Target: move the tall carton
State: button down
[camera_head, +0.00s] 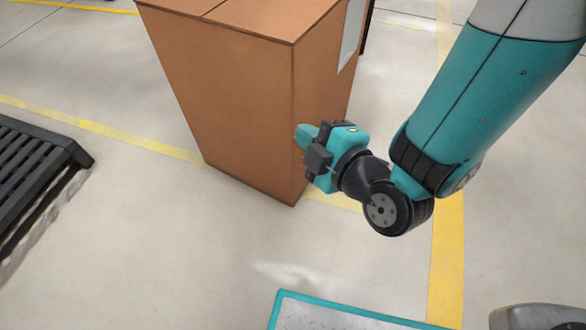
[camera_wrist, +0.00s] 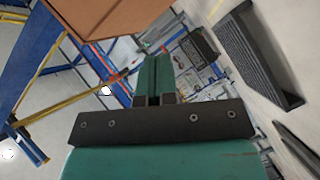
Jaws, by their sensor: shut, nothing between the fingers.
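The tall carton (camera_head: 235,100) is a brown cardboard box standing upright on the floor, at the top centre of the head view. It has a seam across its top and a pale label on its right side. In the wrist view a brown part of it (camera_wrist: 110,18) shows at the top. My gripper (camera_head: 301,136) is in front of the carton's near right corner in the head view. Its fingers are shut with nothing between them, and they show together in the wrist view (camera_wrist: 153,72). I cannot tell whether the gripper touches the carton.
A black slatted pallet (camera_head: 35,165) lies at the left of the head view. Yellow lines (camera_head: 130,141) mark the pale floor. A teal-edged plate (camera_head: 335,318) is at the bottom. The floor between pallet and carton is clear. The wrist view shows blue framework (camera_wrist: 55,45).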

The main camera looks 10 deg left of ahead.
notch_tip(320, 180, down, 13)
jog(key=n+t+p, duration=0.3)
jog(key=shift+s+t+p, duration=0.35)
jog(key=shift+s+t, duration=0.05)
jog(key=b, duration=0.4)
send_near(287, 130)
jog(key=s+a+x, duration=0.1)
jog(key=x, duration=0.4)
jog(key=shift+w+f, duration=0.1)
jog(key=shift+w, duration=0.85)
jog(key=shift+w, duration=0.1)
